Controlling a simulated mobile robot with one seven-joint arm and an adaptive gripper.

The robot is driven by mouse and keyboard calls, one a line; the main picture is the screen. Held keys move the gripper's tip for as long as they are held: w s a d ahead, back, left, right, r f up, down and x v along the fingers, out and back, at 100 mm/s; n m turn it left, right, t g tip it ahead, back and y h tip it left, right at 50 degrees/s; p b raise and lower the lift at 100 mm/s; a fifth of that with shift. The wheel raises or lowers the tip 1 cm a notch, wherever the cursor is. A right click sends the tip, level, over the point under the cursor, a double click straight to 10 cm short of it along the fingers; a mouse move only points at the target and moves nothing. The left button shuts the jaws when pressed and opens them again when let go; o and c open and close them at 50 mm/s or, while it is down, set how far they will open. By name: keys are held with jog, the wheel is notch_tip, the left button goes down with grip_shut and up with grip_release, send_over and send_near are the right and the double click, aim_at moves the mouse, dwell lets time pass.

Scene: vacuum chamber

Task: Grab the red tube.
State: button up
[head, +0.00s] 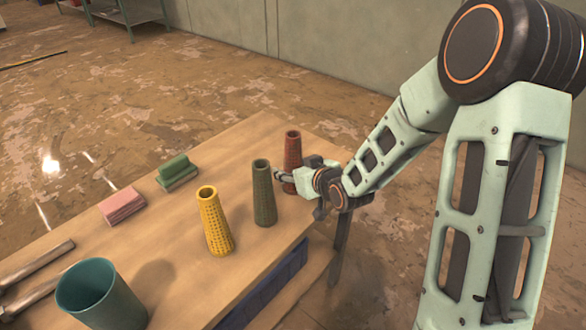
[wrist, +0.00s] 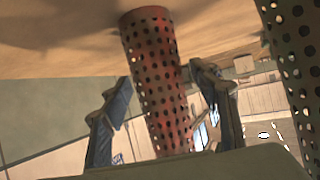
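The red tube (head: 292,150) stands upright near the far right corner of the table, perforated and tapered. In the wrist view the red tube (wrist: 156,80) runs through the middle, between my two spread fingers. My gripper (head: 286,180) is beside the tube's lower part in the head view and partly covers it. In the wrist view my gripper (wrist: 162,105) is open, with a visible gap at the left finger. The right finger is close to the tube; I cannot tell whether it touches.
A dark green tube (head: 264,192) stands close to the red one, and also shows at the wrist view's right edge (wrist: 298,70). A yellow tube (head: 215,222), teal cup (head: 100,297), pink block (head: 122,205) and green block (head: 177,172) are further left on the wooden table (head: 180,270).

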jog(key=c, duration=1)
